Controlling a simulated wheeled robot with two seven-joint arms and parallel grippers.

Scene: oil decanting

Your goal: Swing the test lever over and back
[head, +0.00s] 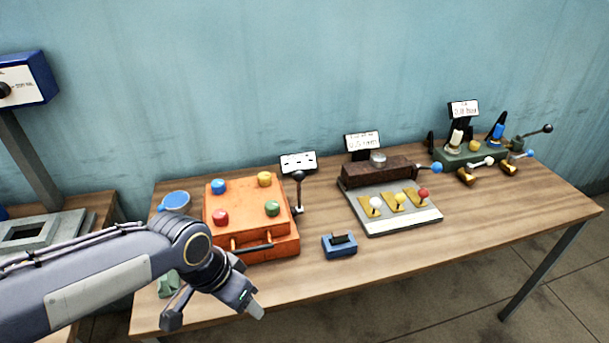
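Several levers stand on the table, and I cannot tell by a label which one is the test lever. A black-knobbed lever (298,178) stands upright at the right side of the orange box (241,196). A blue-knobbed lever (436,168) sticks out to the right from the brown block (375,174). Another black-knobbed lever (547,128) points right from the green device (452,158) at the far right. My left gripper (213,315) is at the table's front left, below the orange box, its fingers apart and empty, touching no lever. My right gripper is out of view.
The orange box has several coloured knobs and a front handle (252,248). A small blue block (339,245) lies near the front middle. A grey panel (400,219) carries three small toggles. A blue cup (176,202) stands at left. The front right table (470,235) is clear.

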